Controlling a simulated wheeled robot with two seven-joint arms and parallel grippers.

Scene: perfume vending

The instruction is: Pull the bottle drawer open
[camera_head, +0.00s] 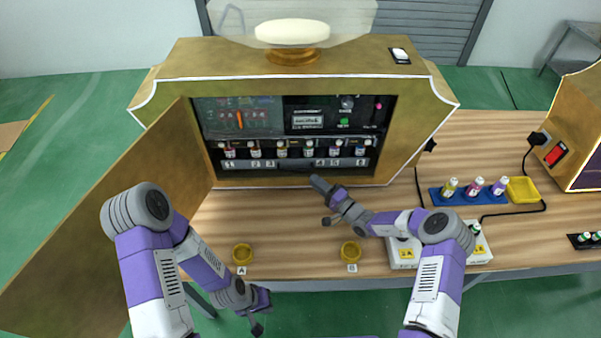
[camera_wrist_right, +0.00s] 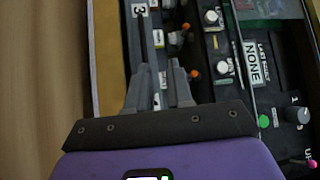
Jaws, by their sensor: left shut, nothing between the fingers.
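The bottle drawer (camera_head: 290,164) is a low dark tray with a row of small white-capped bottles and numbered labels, inside the open gold cabinet (camera_head: 400,160). It looks pushed in. In the right wrist view, the drawer's dark front (camera_wrist_right: 133,45) carries a label with a 3. My right gripper (camera_head: 314,181) is at the drawer's lower front edge. Its fingers also show in the right wrist view (camera_wrist_right: 158,80), close to the drawer front; whether they clasp anything is unclear. My left gripper (camera_head: 259,303) is shut and empty, low in front of the table.
The cabinet's door (camera_head: 120,215) stands open to the left. A white block (camera_head: 404,252) is at the right, partly behind my right arm. A blue rack (camera_head: 468,195) of bottles stands farther right.

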